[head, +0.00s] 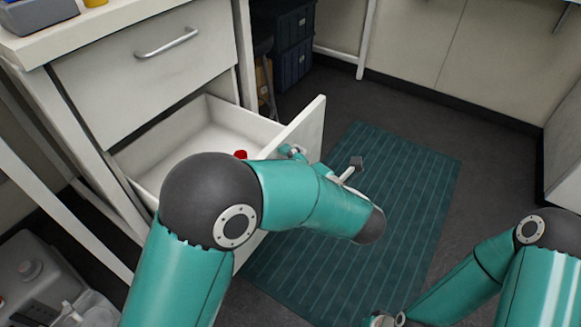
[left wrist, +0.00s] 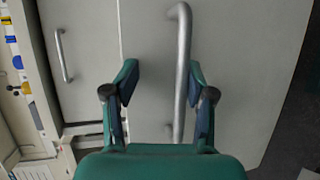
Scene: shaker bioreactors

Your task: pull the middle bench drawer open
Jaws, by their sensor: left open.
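The middle bench drawer is pulled well out below the closed top drawer in the head view, with its white front (head: 307,125) standing out over the floor and its inside showing. In the left wrist view, its grey bar handle (left wrist: 183,60) runs up and down the picture on the pale front. My left gripper (left wrist: 163,78) is open, with a finger on each side of the bar, which is closer to the right finger. I cannot tell whether they touch. My left arm hides the handle and most of the gripper in the head view.
The top drawer (head: 143,75) has its own handle (head: 167,43). A small red thing (head: 240,155) shows at the open drawer. A teal striped mat (head: 400,165) lies on the dark floor. Dark crates (head: 293,50) stand behind. My right arm is at the lower right.

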